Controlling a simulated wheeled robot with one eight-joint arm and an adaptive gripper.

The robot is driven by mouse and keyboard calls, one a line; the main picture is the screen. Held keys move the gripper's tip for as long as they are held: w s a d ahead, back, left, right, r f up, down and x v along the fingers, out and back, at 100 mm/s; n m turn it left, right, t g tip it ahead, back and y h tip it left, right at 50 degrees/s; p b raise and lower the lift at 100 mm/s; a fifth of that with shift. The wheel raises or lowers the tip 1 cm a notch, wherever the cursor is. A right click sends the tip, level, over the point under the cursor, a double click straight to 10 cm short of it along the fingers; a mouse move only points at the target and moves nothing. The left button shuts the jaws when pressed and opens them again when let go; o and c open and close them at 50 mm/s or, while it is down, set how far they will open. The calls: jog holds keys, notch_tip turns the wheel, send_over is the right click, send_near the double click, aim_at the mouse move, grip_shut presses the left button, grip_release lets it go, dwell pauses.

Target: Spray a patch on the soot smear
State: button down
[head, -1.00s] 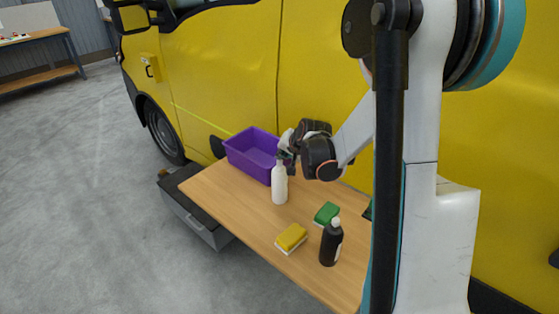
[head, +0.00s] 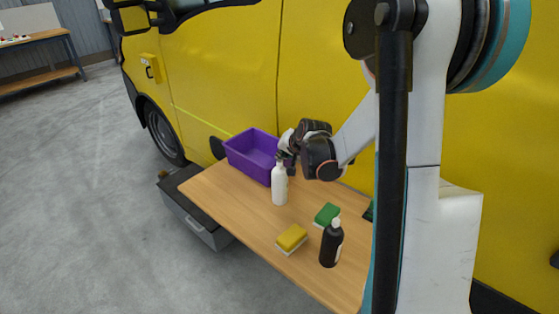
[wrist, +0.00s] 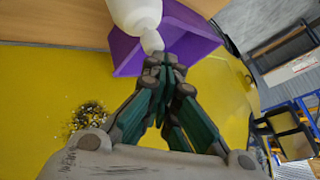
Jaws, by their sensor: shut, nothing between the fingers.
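The soot smear (wrist: 88,117) is a dark speckled patch on the yellow van panel, left of my fingers in the wrist view. I cannot make it out in the head view. A white bottle (head: 279,187) stands upright on the wooden table. My gripper (head: 285,160) is at the bottle's top. In the wrist view my gripper (wrist: 160,62) is shut, with its fingertips close to the nozzle of the white bottle (wrist: 136,12). I cannot tell whether they touch it.
A purple bin (head: 246,163) stands behind the bottle on the table (head: 240,213). A yellow sponge (head: 291,237), a green sponge (head: 327,214) and a black bottle (head: 331,246) stand nearer the front. The yellow van (head: 225,75) closes off the back.

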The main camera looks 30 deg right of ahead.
jog(key=shift+r+p, duration=2.05)
jog(key=shift+r, duration=0.95)
jog(key=shift+a, duration=0.15)
